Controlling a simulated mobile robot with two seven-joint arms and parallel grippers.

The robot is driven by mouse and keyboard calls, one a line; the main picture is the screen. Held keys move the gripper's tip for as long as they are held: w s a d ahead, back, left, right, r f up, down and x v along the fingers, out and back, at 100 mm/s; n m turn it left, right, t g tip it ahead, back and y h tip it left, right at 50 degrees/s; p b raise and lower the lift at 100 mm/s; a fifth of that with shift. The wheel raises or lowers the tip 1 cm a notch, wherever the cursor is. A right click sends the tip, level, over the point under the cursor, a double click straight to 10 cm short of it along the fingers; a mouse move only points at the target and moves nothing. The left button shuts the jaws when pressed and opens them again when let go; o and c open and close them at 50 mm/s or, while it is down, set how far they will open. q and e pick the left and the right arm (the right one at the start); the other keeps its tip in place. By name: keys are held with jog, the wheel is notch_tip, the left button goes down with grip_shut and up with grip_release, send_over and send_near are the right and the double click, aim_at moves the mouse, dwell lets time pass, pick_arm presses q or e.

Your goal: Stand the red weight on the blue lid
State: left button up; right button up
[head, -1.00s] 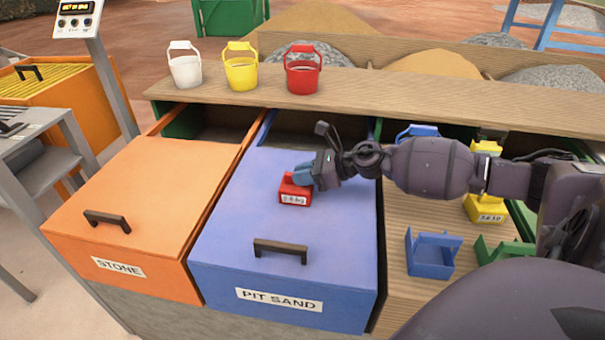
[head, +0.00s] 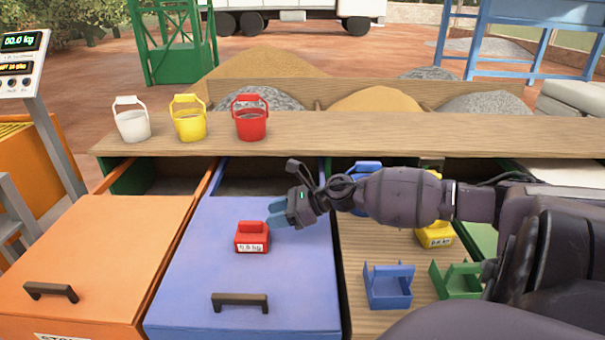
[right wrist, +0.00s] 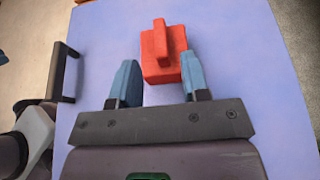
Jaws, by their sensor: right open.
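The red weight (head: 252,238) stands upright on the blue lid (head: 200,250), behind and above the lid's dark handle. It has a block handle on top and a white label on its front. My right gripper (head: 277,214) is just to the right of the weight, low over the lid, with blue fingertips. My left gripper is not in view.
An orange lid (head: 95,245) lies to the left. White, yellow and red buckets (head: 250,122) stand on the wooden shelf behind. Blue (head: 388,287) and green (head: 457,281) holders and a yellow weight (head: 435,235) are on the right. The lid is clear around the red weight.

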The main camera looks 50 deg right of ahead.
jog(key=p+v, duration=0.1)
jog(key=v, duration=0.5)
jog(key=shift+s+d, duration=0.15)
jog(key=shift+d, duration=0.05)
jog(key=shift+r, duration=0.15)
